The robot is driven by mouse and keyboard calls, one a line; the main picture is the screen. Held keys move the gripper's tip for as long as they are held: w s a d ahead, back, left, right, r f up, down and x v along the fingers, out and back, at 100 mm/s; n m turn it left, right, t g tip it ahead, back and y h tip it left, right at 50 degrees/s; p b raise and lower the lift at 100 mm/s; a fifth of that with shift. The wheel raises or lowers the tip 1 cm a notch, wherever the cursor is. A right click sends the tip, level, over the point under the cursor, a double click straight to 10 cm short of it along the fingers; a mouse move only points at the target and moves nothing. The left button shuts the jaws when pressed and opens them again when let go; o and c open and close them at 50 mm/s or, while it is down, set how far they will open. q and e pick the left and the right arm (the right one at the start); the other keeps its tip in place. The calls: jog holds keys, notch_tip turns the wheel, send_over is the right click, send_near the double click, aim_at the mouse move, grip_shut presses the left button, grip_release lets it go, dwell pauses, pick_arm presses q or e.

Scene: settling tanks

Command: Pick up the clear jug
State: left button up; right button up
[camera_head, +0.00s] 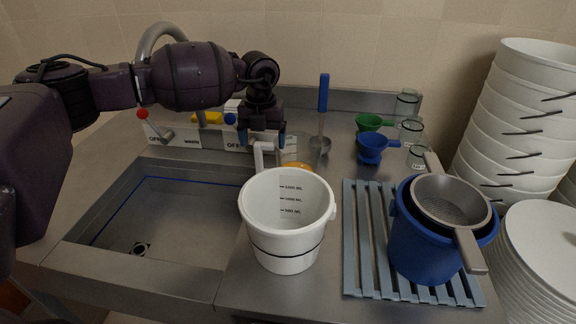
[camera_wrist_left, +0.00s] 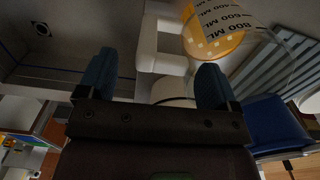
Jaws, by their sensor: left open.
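The clear jug (camera_head: 291,147) stands behind the white bucket, which hides its lower part in the head view. In the left wrist view the jug (camera_wrist_left: 236,18) is transparent, with dark ML marks and an orange-yellow patch showing at it. A white handle (camera_wrist_left: 148,50), seemingly the jug's, lies beyond the gap between my left fingers. My left gripper (camera_head: 262,140) is open and points down above this handle at the jug's left side. In the left wrist view its blue-tipped fingers (camera_wrist_left: 155,82) are apart, with nothing clamped. My right gripper is not in view.
The white bucket (camera_head: 287,222) stands in front of the jug. A sink (camera_head: 165,220) lies to the left. A blue bucket with a sieve (camera_head: 428,245) stands on a slatted rack (camera_head: 365,262). Funnels (camera_head: 371,145) and glass beakers (camera_head: 410,130) are at the back right.

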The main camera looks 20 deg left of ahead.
pick_arm(q)
notch_tip(320, 180, down, 4)
jog(key=shift+w+f, duration=0.1)
jog(key=shift+d, duration=0.1)
jog(key=c, duration=1)
